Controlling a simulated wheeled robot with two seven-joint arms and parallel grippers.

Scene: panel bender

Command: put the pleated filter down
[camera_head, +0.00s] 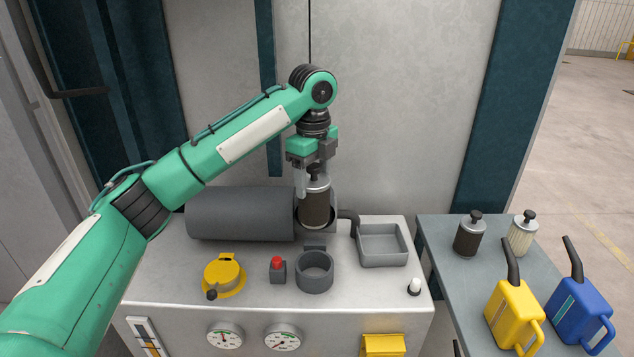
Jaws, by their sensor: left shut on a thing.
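My left gripper (314,172) points down and is shut on the knob of a pleated filter (315,207). The filter is a dark brown upright cylinder with grey caps. It is in front of the right end of a grey horizontal cylinder (240,213), behind and above an open round grey cup (314,276). I cannot tell whether the filter touches anything below. A square grey tray (382,261) lies to its right. Another dark filter (469,238) and a cream filter (521,236) stand on the side table (448,273). My right gripper is not in view.
The machine top (165,268) also bears a yellow cap (224,273) with a black knob, a red button (277,265) and a small white-tipped knob (413,287). A yellow can (511,313) and a blue can (577,309) stand on the side table. The square tray is empty.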

